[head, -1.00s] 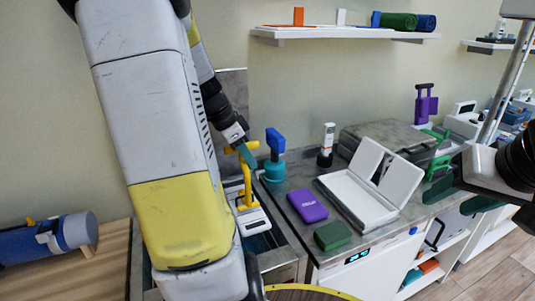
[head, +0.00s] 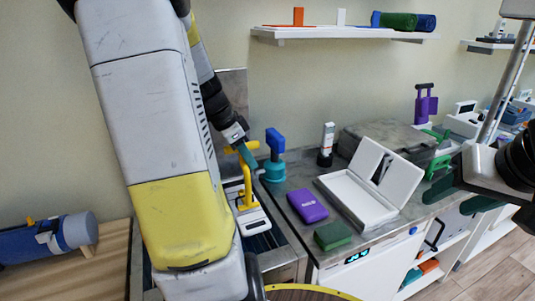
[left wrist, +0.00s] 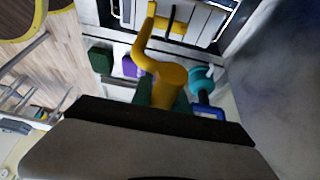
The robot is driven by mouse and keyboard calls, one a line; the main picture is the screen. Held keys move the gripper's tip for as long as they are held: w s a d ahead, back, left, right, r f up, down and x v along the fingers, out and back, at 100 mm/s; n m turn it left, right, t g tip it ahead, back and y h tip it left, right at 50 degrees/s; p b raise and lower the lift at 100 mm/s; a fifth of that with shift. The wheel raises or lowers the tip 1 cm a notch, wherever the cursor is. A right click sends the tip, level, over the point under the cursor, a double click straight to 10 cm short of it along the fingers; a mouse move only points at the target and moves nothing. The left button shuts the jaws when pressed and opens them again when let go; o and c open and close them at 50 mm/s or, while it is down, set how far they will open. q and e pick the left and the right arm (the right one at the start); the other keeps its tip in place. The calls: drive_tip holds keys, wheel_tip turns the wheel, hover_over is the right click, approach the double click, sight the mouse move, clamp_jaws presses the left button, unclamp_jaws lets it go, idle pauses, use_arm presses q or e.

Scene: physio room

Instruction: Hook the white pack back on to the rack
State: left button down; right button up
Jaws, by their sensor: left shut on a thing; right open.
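My left gripper (head: 243,154) is shut on a yellow hook tool (head: 246,180) with a T-shaped top. The tool points down, and its lower end is at the white pack (head: 254,223), which has a dark window. The pack is over or in a slotted rack (head: 264,243) sunk in the counter; I cannot tell whether it hangs free or rests there. In the left wrist view the yellow tool (left wrist: 166,82) curves toward the slotted white and dark rack area. My right gripper (head: 452,199) is open and empty at the right, beyond the counter's front edge.
Near the rack stand a blue-and-teal tool (head: 274,158), a purple box (head: 308,206), a green box (head: 332,236) and an open white case (head: 352,199). A white bottle (head: 327,140) stands behind. A wooden bench (head: 75,262) with a blue roll is at left.

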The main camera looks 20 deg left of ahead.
use_arm(q)
drive_tip(key=shift+f, duration=3.3)
idle(0.4)
drive_tip(key=s+d, duration=0.5)
drive_tip(key=shift+s+d, duration=0.15)
idle(1.2)
idle(0.4)
wheel_tip(320, 180, up, 11)
idle(1.1)
